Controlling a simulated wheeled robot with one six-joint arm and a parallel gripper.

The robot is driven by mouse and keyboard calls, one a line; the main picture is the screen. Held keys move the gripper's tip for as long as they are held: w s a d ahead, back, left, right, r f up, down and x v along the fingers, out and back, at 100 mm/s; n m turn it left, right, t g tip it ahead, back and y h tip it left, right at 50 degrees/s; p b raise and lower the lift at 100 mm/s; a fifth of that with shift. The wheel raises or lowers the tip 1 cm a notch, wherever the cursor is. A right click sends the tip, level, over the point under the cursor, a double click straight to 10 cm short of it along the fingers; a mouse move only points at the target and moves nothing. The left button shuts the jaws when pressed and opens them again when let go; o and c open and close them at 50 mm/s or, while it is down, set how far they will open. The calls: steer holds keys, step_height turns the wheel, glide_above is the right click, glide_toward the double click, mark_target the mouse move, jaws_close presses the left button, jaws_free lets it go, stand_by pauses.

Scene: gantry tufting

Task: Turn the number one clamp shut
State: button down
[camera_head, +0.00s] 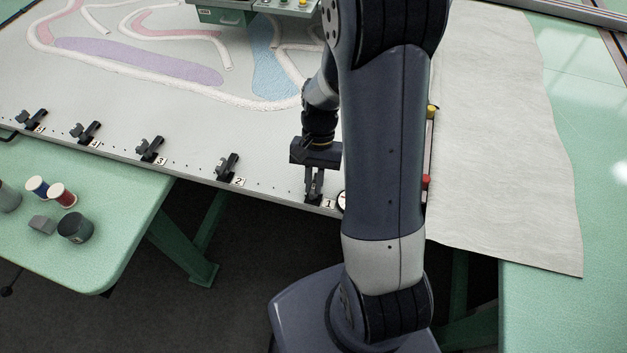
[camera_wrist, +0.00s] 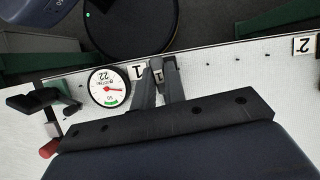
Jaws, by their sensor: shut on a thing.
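The number one clamp (camera_head: 313,200) sits at the front edge of the white frame cloth, next to its "1" label (camera_head: 329,203). Most of it is hidden by my gripper (camera_head: 314,187), which points down over it. In the wrist view my gripper (camera_wrist: 158,78) has its two fingers close together around the dark clamp's handle (camera_wrist: 157,64), just beside the upside-down "1" label (camera_wrist: 137,71). The fingers are shut on the clamp. How far its lever is turned cannot be seen.
Black clamps number two (camera_head: 228,167), three (camera_head: 150,148), four and five line the same edge to the left. A round dial (camera_wrist: 108,88) lies close beside my gripper. A green table (camera_head: 90,215) with thread spools stands at left. Grey cloth (camera_head: 500,150) hangs at right.

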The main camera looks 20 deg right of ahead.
steer(key=shift+m, duration=0.6)
steer(key=c, duration=1.5)
jaws_free()
steer(key=shift+o, duration=0.2)
steer(key=v, duration=1)
steer(key=shift+d+r, duration=0.3)
steer(key=shift+r, duration=0.1)
